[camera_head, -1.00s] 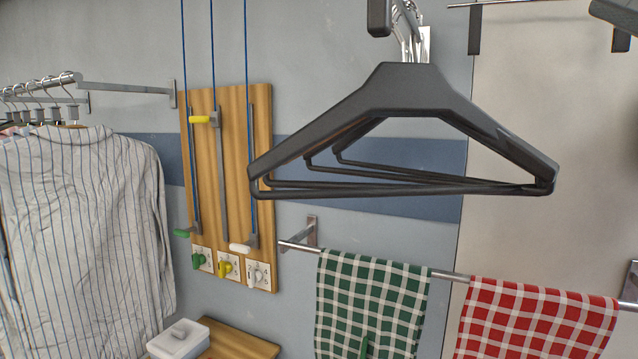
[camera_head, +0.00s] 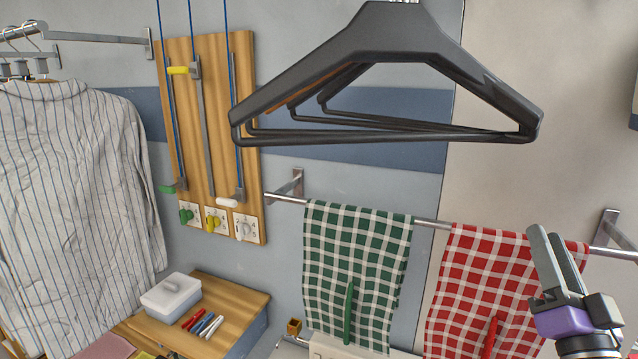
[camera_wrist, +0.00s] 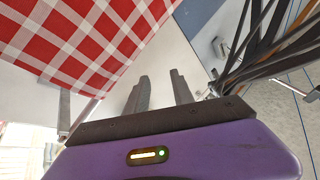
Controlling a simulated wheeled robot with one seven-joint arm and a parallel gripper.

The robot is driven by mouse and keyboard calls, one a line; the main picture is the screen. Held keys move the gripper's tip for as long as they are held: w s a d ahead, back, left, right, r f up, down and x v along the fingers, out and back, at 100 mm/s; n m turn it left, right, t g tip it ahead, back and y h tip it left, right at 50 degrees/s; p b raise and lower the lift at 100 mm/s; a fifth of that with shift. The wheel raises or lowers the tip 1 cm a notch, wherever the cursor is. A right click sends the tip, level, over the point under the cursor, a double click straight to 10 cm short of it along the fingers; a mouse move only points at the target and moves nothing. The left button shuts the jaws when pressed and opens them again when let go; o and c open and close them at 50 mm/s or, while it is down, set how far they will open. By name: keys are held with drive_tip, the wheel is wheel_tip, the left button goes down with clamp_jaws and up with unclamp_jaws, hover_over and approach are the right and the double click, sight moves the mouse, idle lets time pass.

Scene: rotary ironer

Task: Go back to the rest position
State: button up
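My gripper (camera_head: 556,264) is at the lower right of the head view, in front of the red checked cloth (camera_head: 470,275). Its two fingers point up. In the wrist view the fingers (camera_wrist: 160,88) stand apart with a gap between them and nothing in it, so the gripper is open and empty. The red cloth (camera_wrist: 85,40) fills the upper left there, close to the fingers but not between them.
Dark hangers (camera_head: 390,45) hang at the top centre. A green checked cloth (camera_head: 355,265) hangs on the same rail (camera_head: 432,223). A wooden board (camera_head: 215,120) with coloured pulls is on the wall. A striped shirt (camera_head: 75,190) hangs left. A white box (camera_head: 171,297) sits on a shelf (camera_head: 235,295).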

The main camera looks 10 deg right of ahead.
drive_tip(key=s+a+f+n+g+y, duration=0.3)
drive_tip(key=s+a+f+n+y, duration=0.1)
drive_tip(key=s+a+f, duration=0.7)
drive_tip(key=s+a+f+n+g+y, duration=0.4)
drive_tip(key=s+a+f, duration=0.7)
drive_tip(key=s+f, duration=0.5)
drive_tip(key=s+n, duration=0.1)
drive_tip(key=s, duration=0.2)
drive_tip(key=shift+a+f+n+g+y, duration=0.25)
drive_tip(key=shift+n+g+y, duration=0.05)
